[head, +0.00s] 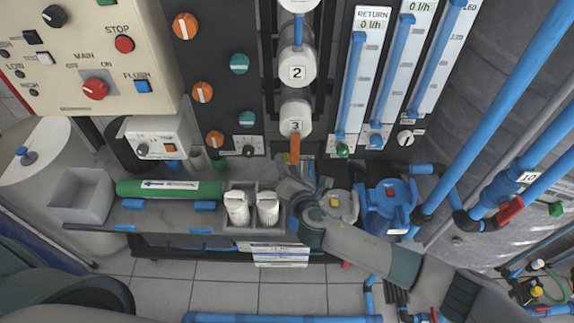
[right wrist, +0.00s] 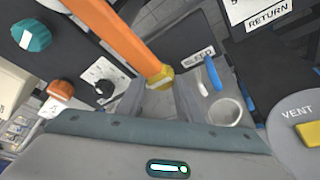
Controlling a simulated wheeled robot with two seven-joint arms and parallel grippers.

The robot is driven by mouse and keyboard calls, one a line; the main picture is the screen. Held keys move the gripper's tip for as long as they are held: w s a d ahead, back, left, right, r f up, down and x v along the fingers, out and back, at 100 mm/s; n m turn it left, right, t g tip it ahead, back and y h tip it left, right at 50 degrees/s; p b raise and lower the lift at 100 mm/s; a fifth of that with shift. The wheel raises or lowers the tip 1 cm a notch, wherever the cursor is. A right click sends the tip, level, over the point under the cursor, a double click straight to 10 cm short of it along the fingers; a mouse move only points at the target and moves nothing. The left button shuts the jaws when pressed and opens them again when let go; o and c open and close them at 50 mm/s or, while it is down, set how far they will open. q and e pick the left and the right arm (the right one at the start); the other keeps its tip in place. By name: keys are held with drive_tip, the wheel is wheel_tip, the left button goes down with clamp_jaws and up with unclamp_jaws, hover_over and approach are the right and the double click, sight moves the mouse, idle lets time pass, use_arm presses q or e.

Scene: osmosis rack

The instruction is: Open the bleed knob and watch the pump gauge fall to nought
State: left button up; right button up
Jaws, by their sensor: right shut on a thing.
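My right gripper (head: 292,176) reaches in from the lower right, just below the orange pipe (head: 294,148). In the right wrist view its two fingers (right wrist: 158,98) are closed around a small yellow six-sided knob (right wrist: 160,77), next to the BLEED label (right wrist: 198,54); I take it for the bleed knob. The orange pipe comes down right behind this knob. Fingers hide its lower part. How far it is turned cannot be told. I cannot make out a pump gauge in either view. My left gripper is not in view.
A blue lever (right wrist: 213,73) and an open white cup (right wrist: 226,110) are close right of the fingers. A VENT cap (head: 338,205) and a blue valve body (head: 391,203) stand to the right. Two white bottles (head: 238,208) sit in a holder to the left.

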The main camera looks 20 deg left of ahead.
idle(0.4)
drive_tip(key=o, duration=1)
drive_tip(key=shift+o, duration=0.2)
drive_tip(key=shift+s+d, duration=0.1)
drive_tip(key=b+v, duration=0.3)
drive_tip(key=v, duration=1.4)
drive_tip(key=shift+d, duration=0.15)
